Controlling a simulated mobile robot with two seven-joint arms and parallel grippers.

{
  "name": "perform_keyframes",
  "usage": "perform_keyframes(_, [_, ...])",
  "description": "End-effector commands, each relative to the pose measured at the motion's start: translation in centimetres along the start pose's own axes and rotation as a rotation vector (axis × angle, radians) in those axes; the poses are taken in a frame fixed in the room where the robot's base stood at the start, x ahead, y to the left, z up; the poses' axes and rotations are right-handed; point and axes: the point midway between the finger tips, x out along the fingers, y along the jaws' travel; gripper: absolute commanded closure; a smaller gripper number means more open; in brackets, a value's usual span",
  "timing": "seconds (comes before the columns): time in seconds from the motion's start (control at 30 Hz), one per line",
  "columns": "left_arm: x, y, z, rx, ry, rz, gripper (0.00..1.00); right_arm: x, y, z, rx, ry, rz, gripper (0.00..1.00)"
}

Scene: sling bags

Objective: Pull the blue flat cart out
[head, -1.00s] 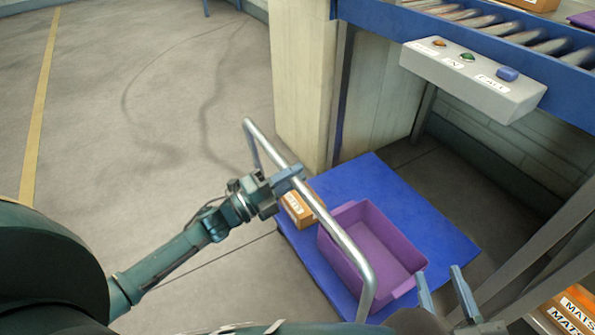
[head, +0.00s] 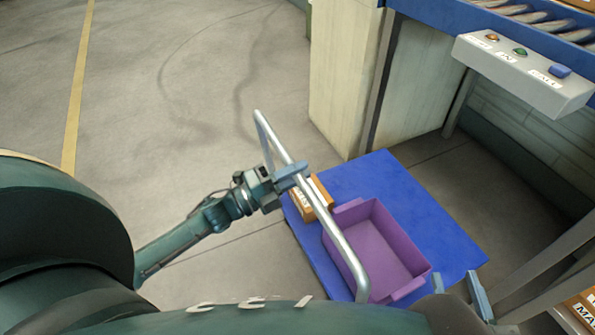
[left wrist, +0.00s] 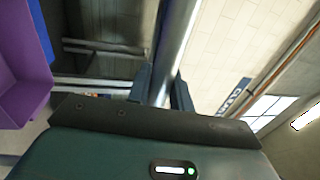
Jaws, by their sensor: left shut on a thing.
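The blue flat cart (head: 440,225) stands on the floor at the mouth of the bay under the conveyor. Its grey metal push handle (head: 330,232) rises on the near side. My left gripper (head: 292,178) is shut on the handle's top bar, toward its far end. In the left wrist view the bar (left wrist: 178,45) passes between the fingers. A purple bin (head: 378,250) and a small brown box (head: 310,198) sit on the cart deck. My right gripper (head: 458,282) is at the lower right by the cart's near edge, fingers apart and empty; its lower part is hidden.
A beige post (head: 345,80) stands just beyond the cart. A grey control box (head: 522,72) with buttons hangs on the blue conveyor frame (head: 450,12). A grey leg (head: 540,250) and labelled boxes (head: 582,308) are at right. Open floor (head: 200,80) lies to the left.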

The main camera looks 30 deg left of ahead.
Motion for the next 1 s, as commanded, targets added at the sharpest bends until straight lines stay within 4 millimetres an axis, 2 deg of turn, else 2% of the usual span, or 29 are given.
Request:
perform_keyframes(0.13, [0.0,0.1,0.0,0.000,0.000,0.002,1.00,0.1,0.0,0.0,-0.001,0.000,0.001,0.64])
perform_keyframes(0.17, [0.0,0.1,0.0,0.000,0.000,0.002,0.77,0.1,0.1,0.0,-0.001,0.001,0.001,0.64])
perform_keyframes(0.37, [0.0,0.1,0.0,0.000,0.000,0.001,0.60,0.2,0.2,-0.2,-0.004,0.008,0.003,0.64])
perform_keyframes(0.6, [0.0,0.0,0.0,0.000,0.000,0.000,0.59,0.3,0.2,-0.2,-0.006,0.011,0.003,0.64])
perform_keyframes(0.73, [-0.8,0.0,0.0,0.000,0.000,0.001,0.59,0.3,0.2,-0.3,-0.004,0.009,0.003,0.64])
perform_keyframes(0.87, [-2.9,0.0,0.0,-0.001,-0.001,0.005,0.59,0.3,0.2,-0.3,0.001,-0.009,0.001,0.64])
perform_keyframes(1.0, [-6.1,0.0,-0.1,-0.002,-0.001,0.006,0.59,0.1,0.2,-0.1,0.010,-0.037,0.001,0.64])
